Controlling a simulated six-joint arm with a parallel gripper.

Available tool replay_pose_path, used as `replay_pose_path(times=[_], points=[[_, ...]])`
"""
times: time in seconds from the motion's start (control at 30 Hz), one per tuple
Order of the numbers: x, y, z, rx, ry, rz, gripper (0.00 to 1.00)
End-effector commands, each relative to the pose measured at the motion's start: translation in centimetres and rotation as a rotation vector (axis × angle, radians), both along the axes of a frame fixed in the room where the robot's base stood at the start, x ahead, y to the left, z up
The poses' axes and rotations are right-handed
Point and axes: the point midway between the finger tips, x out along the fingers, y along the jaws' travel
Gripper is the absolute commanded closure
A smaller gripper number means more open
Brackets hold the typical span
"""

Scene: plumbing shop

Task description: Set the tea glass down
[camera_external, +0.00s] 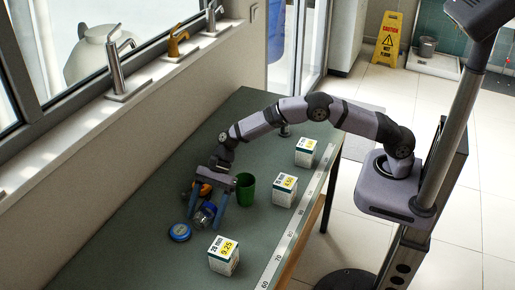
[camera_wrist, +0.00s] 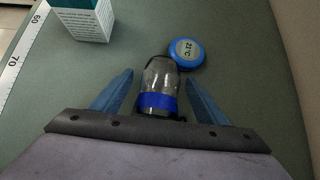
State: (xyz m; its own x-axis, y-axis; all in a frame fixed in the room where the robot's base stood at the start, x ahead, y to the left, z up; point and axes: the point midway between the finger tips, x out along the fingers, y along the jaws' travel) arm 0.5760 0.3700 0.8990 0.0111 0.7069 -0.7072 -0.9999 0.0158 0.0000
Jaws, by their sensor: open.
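The tea glass (camera_wrist: 160,78) is clear with a blue band and lies between my two fingers in the wrist view. It also shows low on the green table in the external view (camera_external: 207,212), partly hidden by the fingers. My gripper (camera_external: 206,226) points down at the table with its blue fingers apart, one on each side of the glass. In the wrist view a gap shows between each finger of my gripper (camera_wrist: 159,74) and the glass. I cannot tell for sure whether the glass stands upright or tilted.
A blue round dial reading 21°C (camera_wrist: 187,53) lies close beyond the glass. A green cup (camera_external: 245,190) stands just right of my gripper. An orange item (camera_external: 203,188) is partly hidden behind it. White-green boxes (camera_external: 223,256) stand near the ruler (camera_external: 290,238) along the table edge.

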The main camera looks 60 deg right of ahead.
Motion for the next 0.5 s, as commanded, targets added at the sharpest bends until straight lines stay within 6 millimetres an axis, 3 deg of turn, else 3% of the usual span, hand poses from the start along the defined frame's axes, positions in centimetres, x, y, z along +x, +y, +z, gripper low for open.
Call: replay_pose_path(times=[0.17,0.33,0.5], points=[[0.01,0.00,-0.03,0.000,0.000,0.000,0.32],[0.01,-0.01,-0.03,0.000,0.000,0.000,0.73],[0.03,-0.01,0.02,0.001,-0.001,-0.001,0.80]])
